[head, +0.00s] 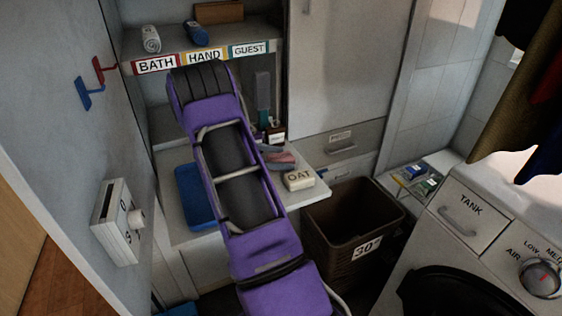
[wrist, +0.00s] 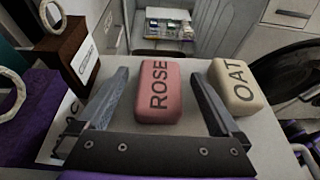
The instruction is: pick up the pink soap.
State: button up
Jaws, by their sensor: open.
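The pink soap (wrist: 159,92) is a block with rounded edges and the word ROSE on its top. It lies on the pale counter (wrist: 185,150). My gripper (wrist: 159,76) is open, with one finger to the left of the soap and one to the right. Gaps show on both sides, and nothing is held. In the head view the pink soap (head: 283,158) shows beside my purple arm, partly covered by the gripper.
A cream OAT soap (wrist: 238,85) lies just right of my right finger. A dark brown box (wrist: 75,50) with a white label stands at left. In the head view, a brown basket (head: 350,222) stands right of the counter, and a blue tray (head: 193,190) lies left of my arm.

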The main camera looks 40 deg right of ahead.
jog(key=shift+s+d+f, duration=0.15)
jog(key=shift+d+f, duration=0.05)
jog(key=shift+d, duration=0.25)
